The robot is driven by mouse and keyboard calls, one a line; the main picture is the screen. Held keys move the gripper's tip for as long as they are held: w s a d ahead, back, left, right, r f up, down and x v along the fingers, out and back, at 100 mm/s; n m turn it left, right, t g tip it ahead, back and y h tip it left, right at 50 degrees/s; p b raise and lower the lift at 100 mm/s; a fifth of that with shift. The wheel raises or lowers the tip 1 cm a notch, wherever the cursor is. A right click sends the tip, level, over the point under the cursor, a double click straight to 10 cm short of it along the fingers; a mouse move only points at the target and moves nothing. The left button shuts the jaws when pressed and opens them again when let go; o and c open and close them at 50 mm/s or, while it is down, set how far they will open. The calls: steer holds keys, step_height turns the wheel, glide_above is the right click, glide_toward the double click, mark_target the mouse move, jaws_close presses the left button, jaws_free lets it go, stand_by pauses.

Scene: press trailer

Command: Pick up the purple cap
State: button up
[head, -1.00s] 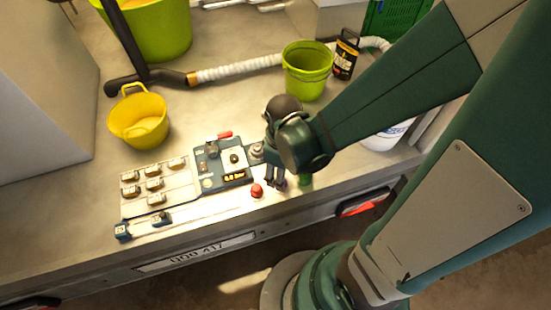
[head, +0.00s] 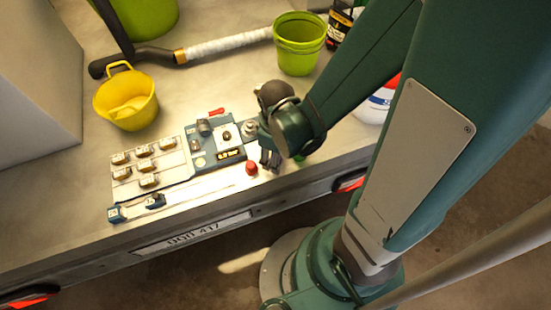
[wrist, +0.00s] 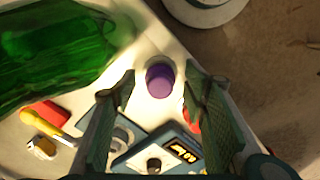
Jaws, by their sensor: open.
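The purple cap (wrist: 160,81) stands on the pale surface near its edge in the wrist view. My gripper (wrist: 160,90) is open, with one finger on either side of the cap in that view. A gap shows between the cap and each finger, and I cannot tell how far the fingertips are above the surface. In the head view my gripper (head: 270,160) points down beside the control panel, close to the red knob (head: 251,168). There the cap is largely hidden by my gripper.
A green translucent bottle (wrist: 55,45) lies left of the cap in the wrist view. The control panel (head: 205,162), several small blocks on a pale plate (head: 178,165), a yellow bucket (head: 126,103) and a green bucket (head: 298,55) stand around. The trailer edge is close by.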

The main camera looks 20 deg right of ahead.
stand_by(0.5)
steer(key=c, duration=1)
steer(key=shift+c, duration=0.2)
steer(key=shift+r, duration=0.15)
steer(key=shift+r+p, duration=2.05)
steer(key=shift+r, duration=2.8)
